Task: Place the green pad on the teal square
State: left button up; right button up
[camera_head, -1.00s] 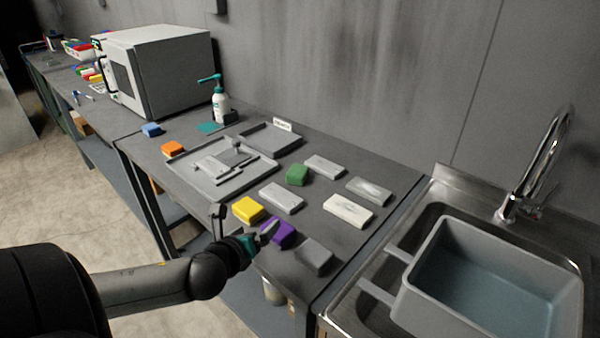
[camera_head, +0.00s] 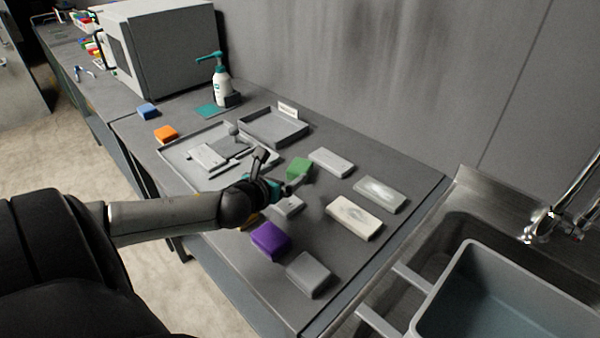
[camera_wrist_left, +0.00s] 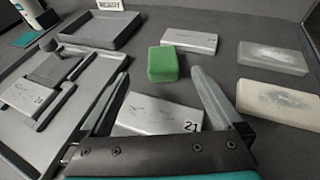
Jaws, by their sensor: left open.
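The green pad (camera_head: 299,169) stands on the grey bench, close in front of my left gripper's fingers in the head view. In the left wrist view the green pad (camera_wrist_left: 163,64) is a small block ahead of and between the fingertips, not touched. My left gripper (camera_head: 280,170) is open and empty, low over the bench; its two spread fingers show in the left wrist view (camera_wrist_left: 163,85). The teal square (camera_head: 212,110) lies flat near the back left of the bench, beside the pump bottle. Part of it shows in the left wrist view (camera_wrist_left: 27,39). My right gripper is not in view.
A grey block marked 21 (camera_wrist_left: 158,116) lies beneath the fingers. Pale blocks (camera_head: 354,217) lie to the right. A shallow tray (camera_head: 273,125) and a fixture tray (camera_head: 180,157) lie leftward. A purple block (camera_head: 270,241) is nearer. The pump bottle (camera_head: 222,88) stands beside the teal square.

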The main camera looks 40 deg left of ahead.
aim_at(300, 166)
pick_arm(q)
jog(key=b+x, duration=0.1)
jog(key=x, duration=0.3)
jog(key=shift+w+a+f, duration=0.15)
jog(key=shift+w+f, duration=0.1)
jog(key=shift+w, duration=0.35)
jog(key=shift+d+b+x, duration=0.2)
jog(key=shift+b+x, duration=0.6)
jog(key=shift+x, duration=1.85)
jog(key=shift+f, duration=0.1)
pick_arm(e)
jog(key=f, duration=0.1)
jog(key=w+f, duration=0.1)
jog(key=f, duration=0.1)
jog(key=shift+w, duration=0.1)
pick_arm(q)
jog(key=c, duration=1.5)
